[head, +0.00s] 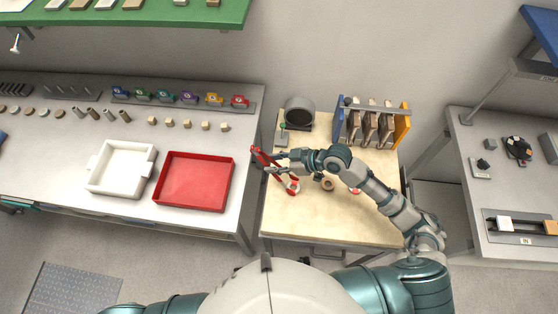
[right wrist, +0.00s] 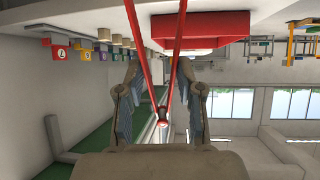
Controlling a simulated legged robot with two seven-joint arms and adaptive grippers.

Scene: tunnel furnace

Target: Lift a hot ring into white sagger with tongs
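The red tongs (head: 264,156) are in my right gripper (head: 279,162), above the left part of the wooden-topped table. In the right wrist view the tongs (right wrist: 162,88) run between the two fingers of the right gripper (right wrist: 160,72), and their far ends leave the top of the frame. A small pale ring with red (head: 292,187) shows beside the tongs' lower end; I cannot tell if they touch. A tan ring (head: 328,184) and another reddish ring (head: 355,190), partly under my arm, lie to the right. The white sagger (head: 121,168) stands empty on the left bench. My left gripper is out of view.
A red tray (head: 195,182) stands between the white sagger and the wooden-topped table (head: 300,226). A grey cylinder (head: 299,112) and a rack of plates (head: 371,125) stand at that table's back. Small coloured bins (head: 164,95) and pale blocks line the left bench's back.

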